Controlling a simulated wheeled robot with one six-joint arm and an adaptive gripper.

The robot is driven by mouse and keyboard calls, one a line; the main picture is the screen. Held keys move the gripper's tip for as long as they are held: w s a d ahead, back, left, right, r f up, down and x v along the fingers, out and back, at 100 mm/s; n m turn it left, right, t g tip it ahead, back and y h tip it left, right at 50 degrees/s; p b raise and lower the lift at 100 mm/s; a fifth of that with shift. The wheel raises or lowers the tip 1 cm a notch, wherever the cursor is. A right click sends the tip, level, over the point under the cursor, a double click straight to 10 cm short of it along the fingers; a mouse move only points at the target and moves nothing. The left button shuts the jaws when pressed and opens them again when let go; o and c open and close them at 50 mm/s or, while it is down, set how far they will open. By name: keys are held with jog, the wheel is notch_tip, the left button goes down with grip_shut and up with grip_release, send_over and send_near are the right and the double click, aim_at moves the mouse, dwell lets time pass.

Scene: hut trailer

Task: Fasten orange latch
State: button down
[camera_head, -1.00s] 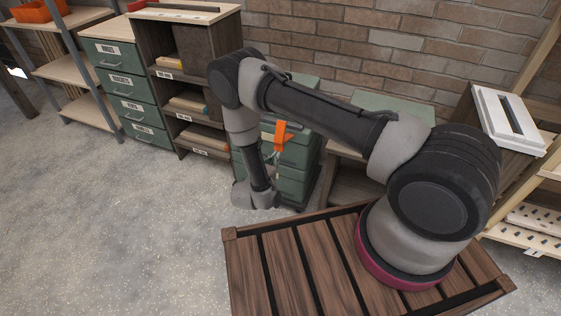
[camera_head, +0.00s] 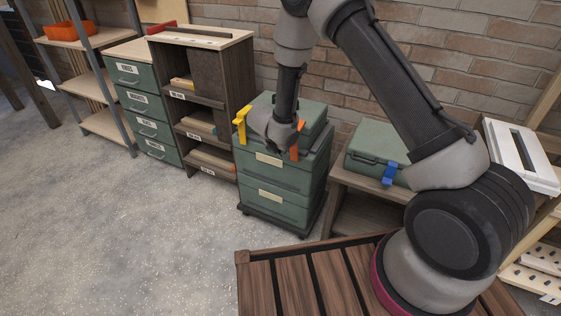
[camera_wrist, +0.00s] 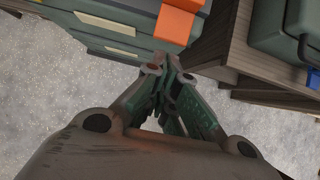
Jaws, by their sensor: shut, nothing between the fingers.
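The orange latch (camera_head: 295,146) is on the front of the green lidded case on top of the green drawer stack (camera_head: 282,178). In the head view my wrist partly covers it. In the wrist view the orange latch (camera_wrist: 175,22) is at the top, just beyond my fingertips. My gripper (camera_wrist: 167,62) is shut and empty, with its tips close to the latch; I cannot tell whether they touch. A yellow latch (camera_head: 240,126) sticks out at the left of the same case. Whether the orange latch lies flat is unclear.
A second green case (camera_head: 372,152) with a blue latch (camera_head: 389,174) sits on a wooden bench at the right. A wooden shelf unit (camera_head: 203,105) stands to the left of the drawer stack. The grey floor (camera_head: 150,220) in front is clear.

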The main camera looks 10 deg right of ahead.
aim_at(296, 144)
jog(key=shift+w+d+r, duration=0.6)
jog(key=shift+w+d, duration=0.05)
jog(key=shift+w, duration=0.2)
jog(key=shift+w+d+r, duration=0.6)
jog(key=shift+w, duration=0.25)
